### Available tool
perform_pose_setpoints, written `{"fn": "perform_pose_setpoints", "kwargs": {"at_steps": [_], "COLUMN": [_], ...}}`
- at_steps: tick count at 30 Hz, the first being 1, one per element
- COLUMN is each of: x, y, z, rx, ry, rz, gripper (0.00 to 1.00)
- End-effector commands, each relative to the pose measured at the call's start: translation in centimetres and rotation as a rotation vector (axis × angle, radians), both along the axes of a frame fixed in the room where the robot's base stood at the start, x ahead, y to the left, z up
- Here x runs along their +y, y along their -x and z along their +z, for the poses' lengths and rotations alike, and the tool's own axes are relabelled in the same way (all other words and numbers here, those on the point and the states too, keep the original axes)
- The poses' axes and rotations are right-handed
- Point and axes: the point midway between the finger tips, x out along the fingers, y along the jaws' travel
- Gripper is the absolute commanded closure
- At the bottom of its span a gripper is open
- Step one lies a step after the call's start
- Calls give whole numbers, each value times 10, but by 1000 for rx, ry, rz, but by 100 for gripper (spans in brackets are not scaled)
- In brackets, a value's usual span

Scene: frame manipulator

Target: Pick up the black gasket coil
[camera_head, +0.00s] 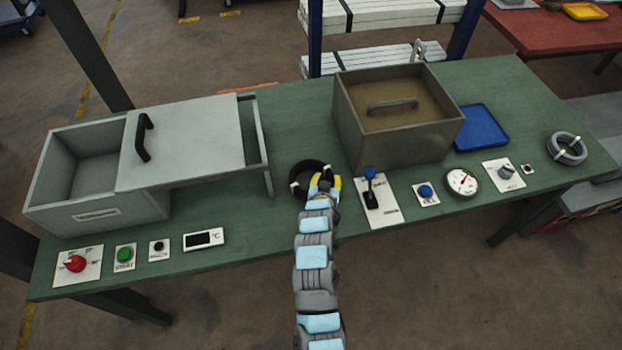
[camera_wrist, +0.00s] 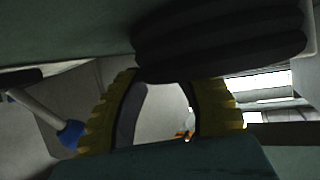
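The black gasket coil (camera_head: 304,165) lies on the green table near its middle, a dark ring with light ties. My gripper (camera_head: 326,183), with yellow fingers, is at the coil's right front side and hides part of it. In the wrist view, the coil's stacked black loops (camera_wrist: 220,40) fill the top, right by the fingertips. My two yellow ribbed fingers (camera_wrist: 168,80) stand apart with a clear gap between them. I cannot tell whether either finger touches the coil.
A grey box with a sliding lid (camera_head: 185,140) stands left, and a lidded bin (camera_head: 390,145) stands right of the coil. A blue lever switch (camera_head: 378,200) is close to my gripper's right. A blue tray (camera_head: 483,127) and a grey coil (camera_head: 567,148) lie farther right.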

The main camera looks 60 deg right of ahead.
Motion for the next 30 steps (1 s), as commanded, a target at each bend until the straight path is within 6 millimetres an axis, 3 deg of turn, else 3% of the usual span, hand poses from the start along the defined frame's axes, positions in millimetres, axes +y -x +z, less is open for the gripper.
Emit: {"fn": "perform_pose_setpoints", "kwargs": {"at_steps": [1,3,20,30], "x": [0,0,0,8], "y": [0,0,0,6], "z": [0,0,3,43], "rx": [0,0,0,-1], "ry": [0,0,0,5], "rz": [0,0,0,0], "gripper": [86,100,100,100]}}
